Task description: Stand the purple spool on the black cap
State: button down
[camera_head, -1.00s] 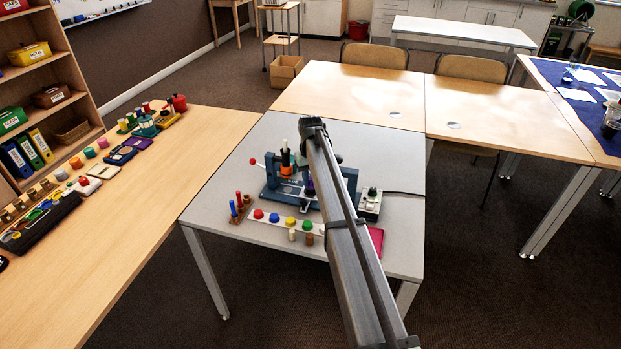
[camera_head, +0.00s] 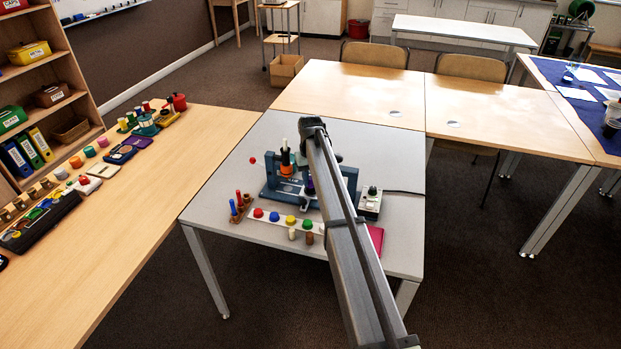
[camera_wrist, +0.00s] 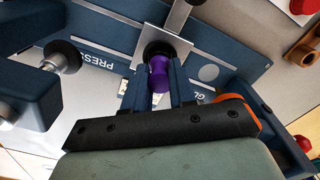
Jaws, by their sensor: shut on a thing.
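The purple spool (camera_wrist: 159,75) is between the two fingers of my gripper (camera_wrist: 162,88) in the wrist view, and the fingers are shut on it. A dark round piece (camera_wrist: 157,48) shows just beyond the spool, over a pale plate; it looks like the black cap, partly covered by the spool. I cannot tell whether spool and cap touch. In the head view a small bit of the purple spool (camera_head: 310,187) shows beside my arm, above the blue press; my arm hides most of the fingers.
The blue press frame (camera_wrist: 105,40) surrounds the spot, with a black knob (camera_wrist: 62,54) on a rod at left. In the head view, a strip of coloured buttons (camera_head: 274,217), pegs (camera_head: 238,203) and a grey control box (camera_head: 370,203) stand close by. The grey table (camera_head: 225,200) is clear at left.

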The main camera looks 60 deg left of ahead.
jog(key=shift+f, duration=0.1)
dwell(0.6)
jog(key=shift+c, duration=2.3)
grip_release()
jog(key=shift+r, duration=3.5)
jog(key=shift+w, duration=0.1)
